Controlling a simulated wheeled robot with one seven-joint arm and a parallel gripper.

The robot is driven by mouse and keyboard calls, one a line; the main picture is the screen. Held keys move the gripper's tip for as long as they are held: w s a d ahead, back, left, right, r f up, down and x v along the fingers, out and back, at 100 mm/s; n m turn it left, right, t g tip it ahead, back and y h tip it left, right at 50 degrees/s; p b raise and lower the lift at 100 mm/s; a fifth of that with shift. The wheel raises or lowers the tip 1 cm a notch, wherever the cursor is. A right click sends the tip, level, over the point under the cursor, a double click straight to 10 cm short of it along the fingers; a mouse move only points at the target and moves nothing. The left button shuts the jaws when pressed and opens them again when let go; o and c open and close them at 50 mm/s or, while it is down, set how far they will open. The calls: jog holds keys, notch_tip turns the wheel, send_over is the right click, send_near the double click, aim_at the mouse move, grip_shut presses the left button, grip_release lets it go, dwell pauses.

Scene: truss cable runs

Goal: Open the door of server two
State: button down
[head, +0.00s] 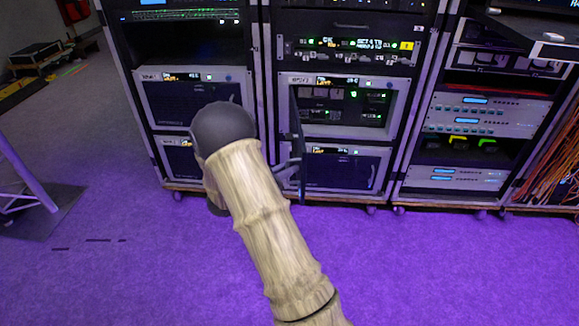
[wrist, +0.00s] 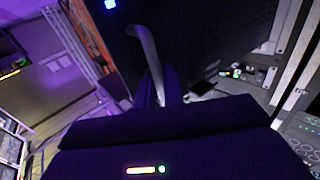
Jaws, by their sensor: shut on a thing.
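In the head view, a server (head: 345,108) in the middle rack has its front open, with drive bays and green lights showing inside. Its dark door (head: 301,135) stands swung out at the left side, seen nearly edge-on. Its number label is too small to read surely. In the wrist view the dark door panel (wrist: 215,40) fills the upper middle, with a grey curved handle (wrist: 147,55) on it. My gripper (wrist: 160,92) is shut on the handle. In the head view my arm hides most of the gripper.
Another server (head: 340,172) sits below with its front closed. Closed servers (head: 185,92) stand in the left rack, and a rack of switches (head: 485,112) stands at right. The purple floor (head: 430,260) before the racks is clear. A metal stand (head: 30,195) is at far left.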

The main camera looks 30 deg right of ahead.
jog(key=shift+a, duration=0.2)
jog(key=c, duration=1.7)
grip_release()
jog(key=a+p, duration=0.1)
jog(key=a, duration=0.4)
jog(key=s+a+p, duration=0.1)
jog(key=a+p, duration=0.1)
jog(key=a, duration=0.4)
jog(key=a+p, duration=0.2)
jog(key=a, duration=0.4)
jog(key=shift+s+a, duration=0.15)
jog(key=shift+s, duration=0.25)
jog(key=shift+w, duration=0.1)
